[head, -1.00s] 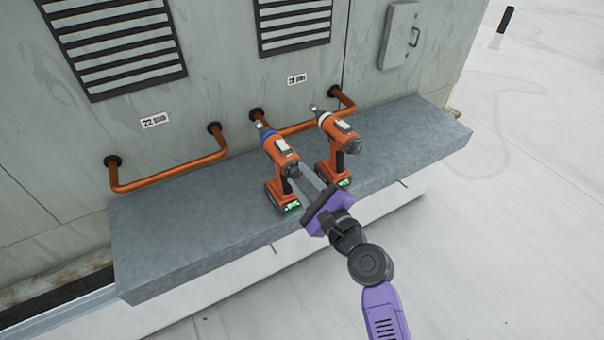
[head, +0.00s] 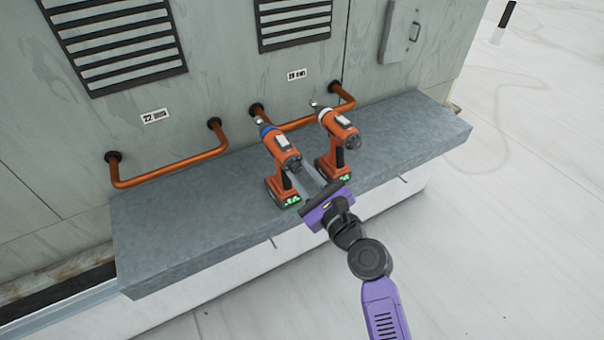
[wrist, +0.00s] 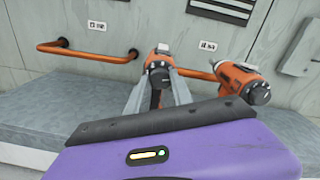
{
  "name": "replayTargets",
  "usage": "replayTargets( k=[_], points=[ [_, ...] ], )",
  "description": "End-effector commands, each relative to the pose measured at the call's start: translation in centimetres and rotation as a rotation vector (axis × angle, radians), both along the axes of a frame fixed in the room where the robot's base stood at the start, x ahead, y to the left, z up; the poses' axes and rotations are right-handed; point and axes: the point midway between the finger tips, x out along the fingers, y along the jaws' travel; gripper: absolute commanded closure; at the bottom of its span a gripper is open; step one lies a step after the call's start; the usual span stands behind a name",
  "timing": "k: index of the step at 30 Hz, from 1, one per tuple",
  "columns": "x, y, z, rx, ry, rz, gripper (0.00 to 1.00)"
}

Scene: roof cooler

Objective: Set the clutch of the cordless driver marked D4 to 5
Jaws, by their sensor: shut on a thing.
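Two orange and black cordless drivers stand upright on the grey ledge. The left driver (head: 282,152) has a blue collar (head: 267,131) behind its chuck; it also shows in the wrist view (wrist: 158,66). The right driver (head: 338,130) has a white collar (head: 324,115) and shows at the right of the wrist view (wrist: 243,82). Their chucks point toward the wall. I cannot read a D4 mark or any clutch number. My gripper (head: 303,173) is shut on the left driver, its two fingers on either side of the handle (wrist: 157,95).
The ledge (head: 180,230) is clear to the left and at the far right. Copper pipes (head: 170,170) run along the wall just behind the drivers. The right driver stands close beside my fingers. Louvred vents (head: 120,45) and small labels are on the wall.

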Motion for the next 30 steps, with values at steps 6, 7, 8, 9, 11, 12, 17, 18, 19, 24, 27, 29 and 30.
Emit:
replayTargets(
  k=[6,7,8,9,11,12,17,18,19,24,27,29,30],
  points=[
    [0.0,-0.1,-0.3,-0.003,0.003,-0.001,0.71],
    [0.0,-0.1,-0.3,-0.003,0.003,-0.001,0.65],
    [0.0,-0.1,-0.3,-0.003,0.003,-0.001,0.59],
    [0.0,-0.1,-0.2,-0.003,0.003,-0.001,0.51],
    [0.0,-0.1,-0.2,-0.003,0.002,0.000,0.51],
    [0.0,0.0,-0.2,-0.003,0.002,0.000,0.51],
    [0.0,0.0,-0.1,-0.002,0.000,0.001,0.51],
    [0.0,0.0,-0.1,-0.002,0.000,0.001,0.51],
    [-0.1,-0.1,-0.1,-0.002,0.000,0.000,0.51],
    [-1.5,-1.1,-0.3,-0.003,0.000,-0.001,0.51],
    [-2.8,-2.1,-0.3,-0.003,0.001,-0.002,0.51],
    [-3.7,-2.7,-0.3,-0.002,0.001,-0.002,0.51],
    [-4.2,-3.1,-0.3,-0.002,0.001,-0.002,0.51]
  ],
)
